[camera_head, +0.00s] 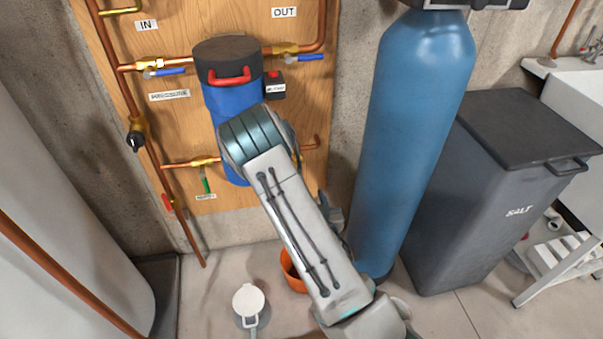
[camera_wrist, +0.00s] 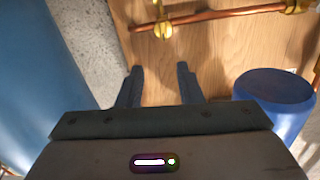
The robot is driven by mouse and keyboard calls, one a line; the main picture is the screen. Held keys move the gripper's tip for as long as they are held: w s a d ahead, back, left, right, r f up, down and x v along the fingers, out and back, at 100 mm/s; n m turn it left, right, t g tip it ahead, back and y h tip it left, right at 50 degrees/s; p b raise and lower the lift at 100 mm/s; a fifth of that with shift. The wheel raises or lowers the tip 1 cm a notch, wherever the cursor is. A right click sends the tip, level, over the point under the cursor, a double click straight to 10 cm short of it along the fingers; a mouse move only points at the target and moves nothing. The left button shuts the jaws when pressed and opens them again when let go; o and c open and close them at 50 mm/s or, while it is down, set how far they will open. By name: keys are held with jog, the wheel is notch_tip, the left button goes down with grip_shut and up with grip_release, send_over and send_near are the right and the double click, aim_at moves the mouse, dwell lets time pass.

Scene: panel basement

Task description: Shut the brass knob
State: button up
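A brass knob (camera_wrist: 162,24) shows at the top of the wrist view, on a copper pipe (camera_wrist: 215,17) running across the wooden panel. My gripper (camera_wrist: 159,70) is open and empty, its two dark fingers pointing toward the knob. The knob lies beyond the fingertips, apart from them, roughly in line with the gap between them. I cannot tell how far its turn stands.
A blue filter housing (camera_head: 222,105) with a red handle hangs on the panel (camera_head: 180,123); its end also shows in the wrist view (camera_wrist: 268,95). A tall blue tank (camera_head: 408,120) stands right of the panel. An orange bucket (camera_head: 292,273) and white-lidded pot (camera_head: 249,300) stand below.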

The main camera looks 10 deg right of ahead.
jog(key=w, duration=1.3)
jog(key=shift+w+a+f+b, duration=0.1)
jog(key=shift+w+a+b, duration=0.1)
jog(key=shift+w+b, duration=0.15)
jog(key=shift+s, duration=0.1)
grip_shut()
